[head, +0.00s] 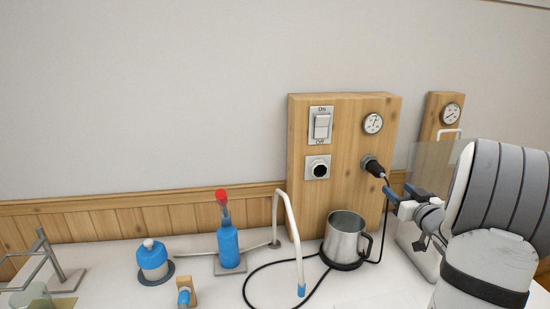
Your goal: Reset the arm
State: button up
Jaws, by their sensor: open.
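My gripper (402,192) is at the right of the head view, at the end of my grey arm. Its blue-tipped jaws are open and point left toward the wooden panel. A black plug (374,167) with a cable sits at the panel's right side, just left of the jaws. The jaws appear close to the plug and its cable; I cannot tell whether they touch. Nothing shows held between them. Part of the gripper is hidden by its own wrist.
A wooden panel (340,200) carries a switch (321,125), socket (317,168) and gauge (373,123). A metal mug (345,237) stands before it. A clear pane (425,165) is behind my gripper. Blue bottle (228,246), blue jar (152,260) and bent tube (292,225) stand left.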

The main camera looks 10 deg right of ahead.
jog(key=s+a+r+m+g+h+p, duration=0.1)
jog(key=s+a+g+h, duration=0.15)
jog(key=a, duration=0.35)
jog(key=s+a+m+g+h+p, duration=0.1)
jog(key=a+g+h, duration=0.1)
jog(key=a+g, duration=0.3)
jog(key=s+a+f+n+g+y, duration=0.1)
jog(key=s+a+g, duration=0.3)
jog(key=s+a, duration=0.6)
jog(key=s+a+f+n+g+y+p, duration=0.1)
jog(key=s+a+f+g+y, duration=0.2)
jog(key=s+a, duration=0.7)
jog(key=s+g, duration=0.1)
jog(key=s, duration=0.2)
jog(key=shift+s+a+f+p, duration=0.15)
jog(key=shift+a+f+p, duration=0.1)
jog(key=shift+a+p, duration=0.05)
jog(key=shift+y, duration=0.25)
